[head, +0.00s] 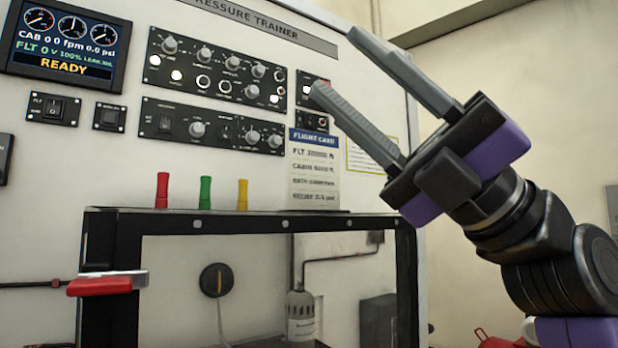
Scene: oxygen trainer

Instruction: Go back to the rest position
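My gripper (330,62) is raised at the upper right, in front of the right side of the trainer panel (75,165). Its two long grey fingers point up and left with a wide gap between them, and nothing is held there. My arm comes in from the right edge. The fingers and gripper body hide part of the small right-hand switch plate (312,121). I cannot tell how far the fingertips are from the panel.
A black-framed bench (270,222) carries red (162,190), green (206,192) and yellow (242,194) pegs and a flight card (314,170). A red-handled lever (100,285) sticks out at lower left. The display (66,42) reads READY. Bare wall lies at upper right.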

